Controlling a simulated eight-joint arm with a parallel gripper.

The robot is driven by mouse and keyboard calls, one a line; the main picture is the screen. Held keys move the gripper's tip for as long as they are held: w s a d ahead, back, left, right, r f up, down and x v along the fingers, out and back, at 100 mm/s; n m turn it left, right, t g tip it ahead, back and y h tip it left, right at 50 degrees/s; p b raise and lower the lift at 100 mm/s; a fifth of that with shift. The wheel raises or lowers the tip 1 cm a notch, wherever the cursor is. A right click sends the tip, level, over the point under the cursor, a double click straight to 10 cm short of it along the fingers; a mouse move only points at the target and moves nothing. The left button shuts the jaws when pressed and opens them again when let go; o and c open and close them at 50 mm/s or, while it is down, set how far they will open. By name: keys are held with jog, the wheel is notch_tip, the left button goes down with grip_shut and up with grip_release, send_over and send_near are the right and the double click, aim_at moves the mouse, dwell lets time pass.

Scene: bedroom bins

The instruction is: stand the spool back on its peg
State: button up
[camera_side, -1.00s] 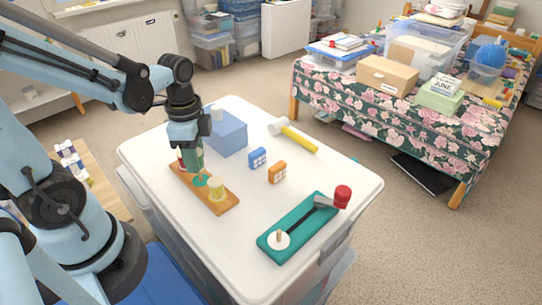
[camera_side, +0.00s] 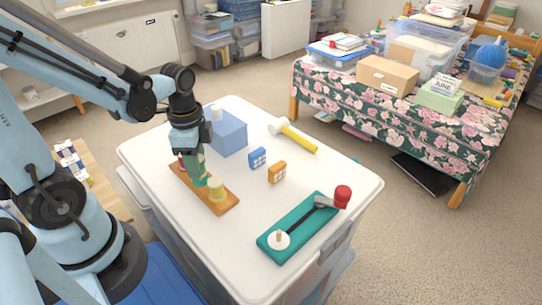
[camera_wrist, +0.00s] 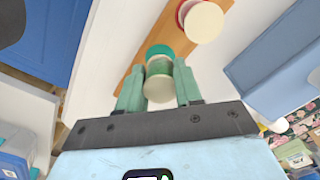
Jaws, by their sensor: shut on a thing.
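My gripper (camera_side: 195,168) points down over the wooden rack (camera_side: 222,204), its green fingers shut on the spool (camera_wrist: 158,68). In the wrist view the spool shows pale and greenish between the fingertips (camera_wrist: 159,72), with teal at its far end. In the side view the fingers hide most of it; a little teal shows at their lower end. Its peg is hidden, and I cannot tell whether the spool is around it or above it. A pale yellow spool (camera_side: 216,187) stands close beside the fingers. A red spool with a cream top (camera_wrist: 203,22) stands at the rack's other end.
A blue box (camera_side: 228,136) stands behind the rack. Bare white lid lies between the rack and the tray.

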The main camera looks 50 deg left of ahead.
jog(key=shift+f, duration=1.05)
jog(key=o, duration=1.2)
jog(key=shift+r, duration=0.1)
jog(key=shift+r, duration=5.9)
jog(key=w+d+n+t, duration=0.1)
jog(key=d+n+t, duration=0.1)
jog(key=n, duration=0.1)
jog(key=w+d+n+t, duration=0.1)
jog(key=n+t, duration=0.1)
jog(key=n, duration=0.1)
jog(key=w+d+n+t, duration=0.1)
jog(key=d+n+t, duration=0.1)
jog(key=n+t, duration=0.1)
jog(key=shift+w+d+f, duration=0.2)
jog(key=shift+w+d, duration=0.1)
jog(key=shift+d, duration=0.05)
